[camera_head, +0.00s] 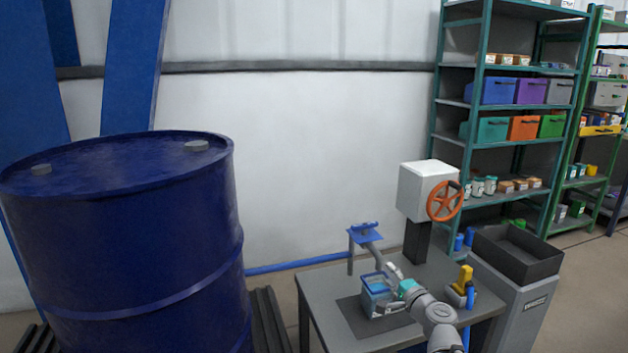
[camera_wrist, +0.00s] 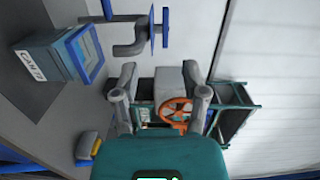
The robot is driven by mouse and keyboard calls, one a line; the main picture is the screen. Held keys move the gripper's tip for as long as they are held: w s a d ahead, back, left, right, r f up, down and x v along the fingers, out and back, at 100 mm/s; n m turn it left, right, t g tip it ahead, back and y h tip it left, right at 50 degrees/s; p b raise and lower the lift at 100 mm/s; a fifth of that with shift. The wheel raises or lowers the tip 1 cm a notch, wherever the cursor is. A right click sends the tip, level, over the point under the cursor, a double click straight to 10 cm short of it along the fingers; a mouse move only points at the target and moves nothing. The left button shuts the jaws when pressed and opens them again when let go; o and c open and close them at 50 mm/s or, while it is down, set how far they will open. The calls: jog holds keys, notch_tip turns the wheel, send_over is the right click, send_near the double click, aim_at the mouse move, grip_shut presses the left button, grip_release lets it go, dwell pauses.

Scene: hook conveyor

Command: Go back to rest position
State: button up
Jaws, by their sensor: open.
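My gripper (camera_head: 390,288) is over the grey work table (camera_head: 322,290), beside a grey-and-blue labelled box (camera_head: 373,283). In the wrist view my gripper (camera_wrist: 165,93) has its two fingers spread wide, with nothing between them. In that view the box (camera_wrist: 62,56) stands to the left, apart from the fingers. A grey hook on a blue plate (camera_head: 366,235) is behind the box, and the hook (camera_wrist: 132,48) also shows at the top of the wrist view.
A dark open tray (camera_head: 518,253) is right of the table, a large blue drum (camera_head: 125,260) left. Shelves (camera_head: 515,120) stand at the back right.

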jog(key=s+a+f+n+g, duration=0.7)
jog(key=a+f+n+g, duration=0.2)
jog(key=f, duration=0.2)
jog(key=s+d+f+n+g+h, duration=0.2)
jog(key=s+d+f+g+h, duration=0.1)
jog(key=s+f+g, duration=0.15)
jog(key=s+d+f+n+g+h, duration=0.2)
jog(key=s+d+f+g+h, duration=0.15)
jog(key=s, duration=0.25)
notch_tip(320, 180, up, 34)
jog(key=p, duration=3.2)
jog(key=shift+a+p, duration=0.35)
jog(key=shift+p, duration=0.05)
jog(key=shift+s+f, duration=0.1)
jog(key=shift+f, duration=0.05)
